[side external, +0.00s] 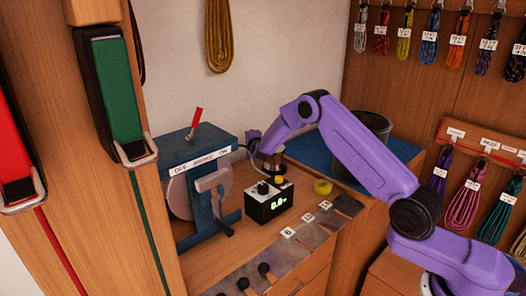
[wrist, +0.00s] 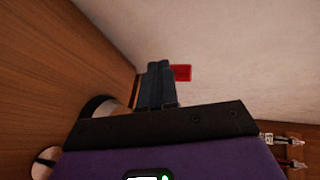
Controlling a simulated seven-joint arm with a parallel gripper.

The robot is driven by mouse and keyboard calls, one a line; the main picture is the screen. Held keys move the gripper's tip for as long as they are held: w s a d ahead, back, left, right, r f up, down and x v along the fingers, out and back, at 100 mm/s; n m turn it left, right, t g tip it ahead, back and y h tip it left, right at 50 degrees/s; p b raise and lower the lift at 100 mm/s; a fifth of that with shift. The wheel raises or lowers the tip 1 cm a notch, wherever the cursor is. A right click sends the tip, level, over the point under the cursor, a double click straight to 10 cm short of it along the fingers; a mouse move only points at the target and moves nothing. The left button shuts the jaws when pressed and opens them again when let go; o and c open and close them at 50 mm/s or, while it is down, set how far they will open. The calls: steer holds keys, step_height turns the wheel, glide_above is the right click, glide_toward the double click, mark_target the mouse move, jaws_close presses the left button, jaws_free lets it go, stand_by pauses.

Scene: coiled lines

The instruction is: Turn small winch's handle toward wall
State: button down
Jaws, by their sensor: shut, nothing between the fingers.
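The small winch (side external: 205,160) is a blue housing on the wooden bench in the side view, with a grey disc and a label reading OFF, BRAKE, ON. Its crank handle (side external: 212,184) is on the near face, with a dark grip hanging at the lower right. A red-tipped lever (side external: 196,118) stands on top. My gripper (side external: 251,146) is right of the winch, near its upper right edge and apart from the crank. In the wrist view my fingers (wrist: 158,85) are together and empty. A red patch (wrist: 181,72) shows beside them; I cannot tell what it is.
A black box with a digital display (side external: 268,200) stands right of the crank. A yellow tape roll (side external: 322,187) and a dark bucket (side external: 362,145) are farther right. Dark-knobbed levers (side external: 265,268) line the front. Coiled lines hang on the walls.

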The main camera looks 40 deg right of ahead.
steer(key=shift+w+d, duration=1.55)
steer(key=shift+d, duration=0.1)
